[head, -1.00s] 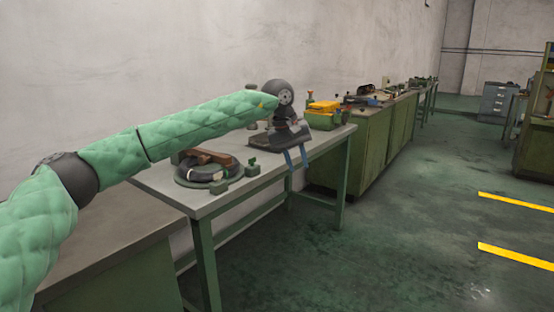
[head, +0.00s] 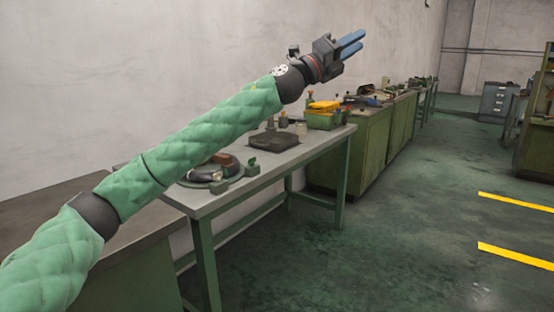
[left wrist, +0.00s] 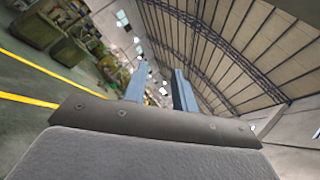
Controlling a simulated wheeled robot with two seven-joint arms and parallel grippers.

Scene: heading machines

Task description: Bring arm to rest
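My left arm (head: 200,135), in a green quilted sleeve, reaches in from the left in the head view and slants up to the right. My left gripper (head: 360,41) is raised in the air above the far end of the workbench (head: 292,160), its blue fingers pointing right and slightly up. In the left wrist view, the gripper (left wrist: 161,82) shows its two fingers apart with nothing between them. It is open and touches nothing that I can see. My right gripper is not in view.
On the workbench are a dark tray (head: 274,141), a round dark object (head: 205,176) partly behind my arm, and a small green block (head: 252,164). A green cabinet (head: 372,148) stands beyond. The floor (head: 420,220) at right is clear, with yellow stripes (head: 515,257).

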